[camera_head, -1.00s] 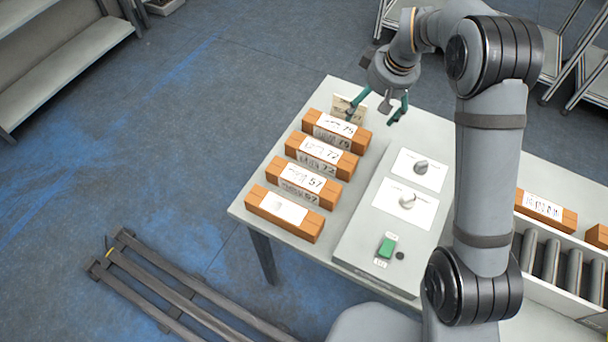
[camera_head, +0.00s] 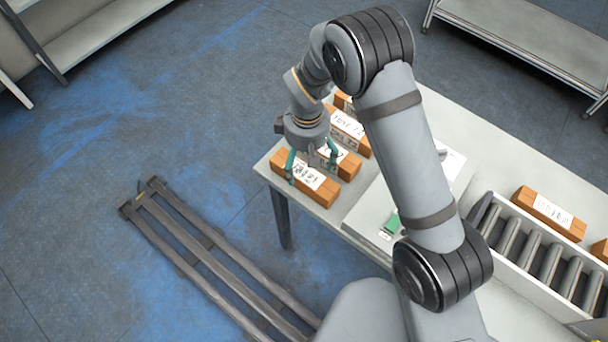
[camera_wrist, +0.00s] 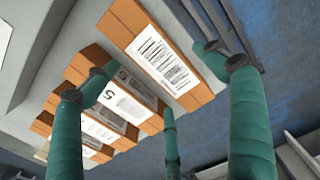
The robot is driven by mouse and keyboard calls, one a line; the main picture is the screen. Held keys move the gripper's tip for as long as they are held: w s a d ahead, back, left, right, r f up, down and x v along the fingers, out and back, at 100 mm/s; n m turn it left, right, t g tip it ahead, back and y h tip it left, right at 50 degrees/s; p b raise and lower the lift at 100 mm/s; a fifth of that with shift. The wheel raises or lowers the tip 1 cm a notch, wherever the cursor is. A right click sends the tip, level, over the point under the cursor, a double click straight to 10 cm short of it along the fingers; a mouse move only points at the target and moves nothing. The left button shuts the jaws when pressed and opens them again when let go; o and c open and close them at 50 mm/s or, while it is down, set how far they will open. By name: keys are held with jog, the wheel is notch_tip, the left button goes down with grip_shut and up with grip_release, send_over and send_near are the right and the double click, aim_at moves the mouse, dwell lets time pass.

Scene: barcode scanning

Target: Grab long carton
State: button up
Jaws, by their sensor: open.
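Several long orange-brown cartons with white barcode labels lie in a row on the left part of the table. The nearest long carton (camera_head: 305,180) lies by the table's front-left corner; in the wrist view it is the carton (camera_wrist: 187,97) with the large barcode label. A second carton (camera_head: 350,167) lies just behind it, partly hidden by my gripper. My gripper (camera_head: 312,172) is open and empty, over the nearest carton. In the wrist view its green fingers (camera_wrist: 160,85) are spread, with the nearest carton showing between them. I cannot tell its exact height above the carton.
A grey box with a green button (camera_head: 392,224) stands right of the cartons, partly behind my arm. A roller conveyor (camera_head: 525,247) with a carton (camera_head: 549,212) beside it is at the right. A low dark rack (camera_head: 205,250) lies on the floor.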

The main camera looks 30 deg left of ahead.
aim_at(307, 169)
jog(key=shift+f+p, duration=0.6)
jog(key=shift+f, duration=1.55)
jog(key=shift+c, duration=0.6)
jog(key=c, duration=1.5)
jog(key=shift+w+r, duration=0.1)
jog(key=shift+c, duration=0.4)
